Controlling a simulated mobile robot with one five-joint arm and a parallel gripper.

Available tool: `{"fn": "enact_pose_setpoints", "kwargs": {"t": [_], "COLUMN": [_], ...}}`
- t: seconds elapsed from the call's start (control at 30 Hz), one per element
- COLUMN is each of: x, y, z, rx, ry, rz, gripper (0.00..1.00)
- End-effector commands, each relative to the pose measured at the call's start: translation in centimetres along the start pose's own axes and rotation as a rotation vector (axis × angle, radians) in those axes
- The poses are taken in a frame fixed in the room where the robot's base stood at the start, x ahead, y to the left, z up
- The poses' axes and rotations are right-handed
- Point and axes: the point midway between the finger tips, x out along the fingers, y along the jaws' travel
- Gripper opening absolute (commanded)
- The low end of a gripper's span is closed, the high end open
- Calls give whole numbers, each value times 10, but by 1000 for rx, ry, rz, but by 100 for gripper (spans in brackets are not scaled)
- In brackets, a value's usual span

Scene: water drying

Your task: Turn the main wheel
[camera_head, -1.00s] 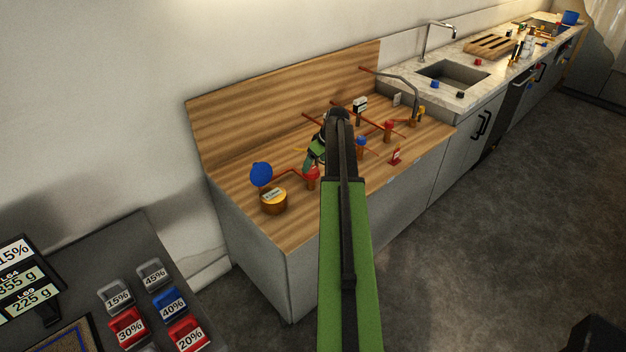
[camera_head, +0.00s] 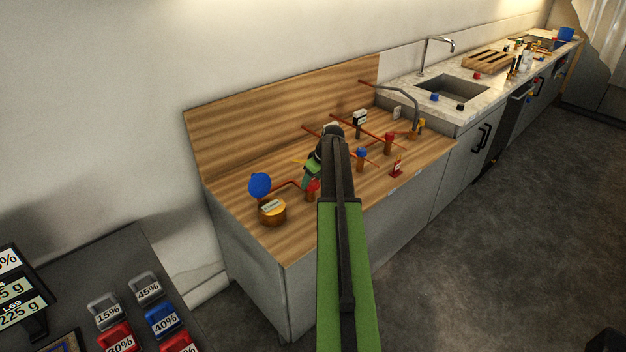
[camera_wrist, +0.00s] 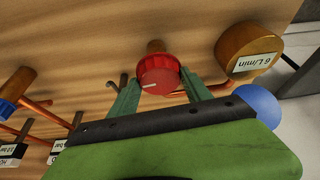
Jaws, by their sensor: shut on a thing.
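A red ribbed wheel (camera_wrist: 160,75) with a pale mark on its face sits on a copper-coloured stub in the wrist view. In the head view the wheel (camera_head: 313,187) is small and partly hidden by my gripper. My gripper (camera_wrist: 162,92) has one green finger on either side of the wheel and is shut on it. In the head view my gripper (camera_head: 308,180) reaches down at the wheel over the wooden counter (camera_head: 240,190). I take this red wheel for the main wheel; no label on it is readable.
A round gauge (camera_wrist: 250,52) reading 6 L/min stands beside the wheel, with a blue disc (camera_head: 260,184) near it. Copper pipes and other valves, including a blue knob (camera_head: 361,153) and a red one (camera_head: 389,137), stand to the right. A wooden backboard (camera_head: 290,105) rises behind.

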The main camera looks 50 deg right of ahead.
Motion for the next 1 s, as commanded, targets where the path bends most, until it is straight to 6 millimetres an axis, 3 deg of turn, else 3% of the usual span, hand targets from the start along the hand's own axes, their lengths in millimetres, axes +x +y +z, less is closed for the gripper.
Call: {"fn": "enact_pose_setpoints", "kwargs": {"t": [0.03,0.43,1.0], "x": [0,0,1], "y": [6,-2,-5], "z": [0,0,-2], "rx": [0,99,570], "ry": [-1,1,2], "rz": [1,46,241], "gripper": [16,16,16]}}
